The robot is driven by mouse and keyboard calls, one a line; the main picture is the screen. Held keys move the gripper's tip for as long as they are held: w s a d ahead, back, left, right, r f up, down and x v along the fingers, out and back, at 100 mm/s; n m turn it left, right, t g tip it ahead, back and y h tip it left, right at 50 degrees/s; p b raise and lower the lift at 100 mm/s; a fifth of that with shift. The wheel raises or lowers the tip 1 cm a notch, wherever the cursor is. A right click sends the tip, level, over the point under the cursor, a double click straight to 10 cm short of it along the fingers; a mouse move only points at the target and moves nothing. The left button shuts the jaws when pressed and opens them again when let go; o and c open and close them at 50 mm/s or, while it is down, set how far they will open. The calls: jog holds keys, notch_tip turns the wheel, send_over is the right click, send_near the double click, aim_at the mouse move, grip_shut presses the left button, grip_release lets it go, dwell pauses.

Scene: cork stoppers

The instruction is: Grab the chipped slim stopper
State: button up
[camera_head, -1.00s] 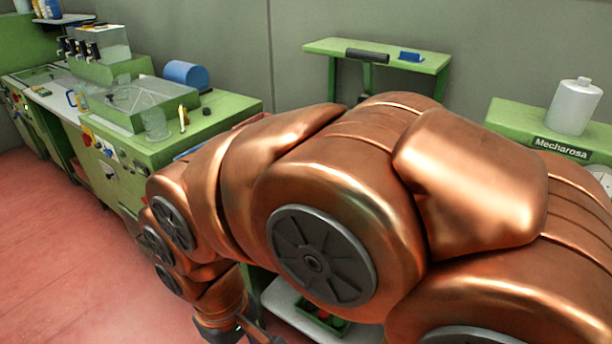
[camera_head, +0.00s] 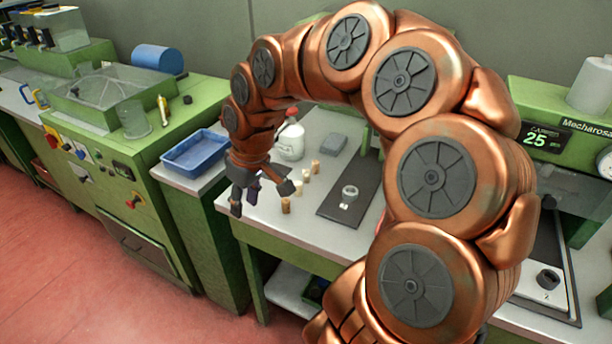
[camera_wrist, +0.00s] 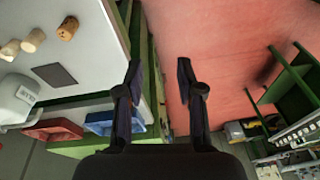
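Several cork stoppers stand in a loose row on the white-topped bench (camera_head: 262,217) in the head view. The front one is a brown stopper (camera_head: 285,205), with paler stoppers (camera_head: 298,188) and (camera_head: 306,174) behind it. In the wrist view a speckled brown stopper (camera_wrist: 68,28) and pale stoppers (camera_wrist: 33,40) and (camera_wrist: 10,50) show at the upper left. I cannot tell which is slim and chipped. My gripper (camera_head: 259,198) is open and empty near the bench's left front edge; in the wrist view its fingers (camera_wrist: 160,69) are apart over floor and bench edge.
A blue tray (camera_head: 196,152) lies to the left, and a white bottle (camera_head: 291,142) stands behind the stoppers. A dark mat (camera_head: 340,205) with a small round metal piece (camera_head: 350,193) lies to the right. Red floor (camera_head: 80,265) is clear at the front left.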

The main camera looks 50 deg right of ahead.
jog(key=w+d+f+m+t, duration=0.1)
jog(key=w+d, duration=0.2)
jog(key=d, duration=0.4)
jog(key=w+d+f+t, duration=0.1)
jog(key=w+d, duration=0.2)
jog(key=d, duration=0.4)
jog(key=m+h, duration=0.1)
jog(key=m, duration=0.1)
send_over(307, 171)
jog(key=s, duration=0.3)
notch_tip(307, 171, down, 4)
jog(key=shift+w+p+x, duration=0.2)
jog(key=shift+p+x, duration=0.7)
jog(key=shift+x, duration=1.05)
jog(key=shift+w+p+x, duration=0.15)
jog(key=shift+p+x, duration=0.75)
jog(key=shift+x, duration=1.05)
jog(key=shift+r+t, duration=0.1)
jog(key=shift+t, duration=0.2)
jog(key=shift+c, duration=0.2)
jog(key=c, duration=0.4)
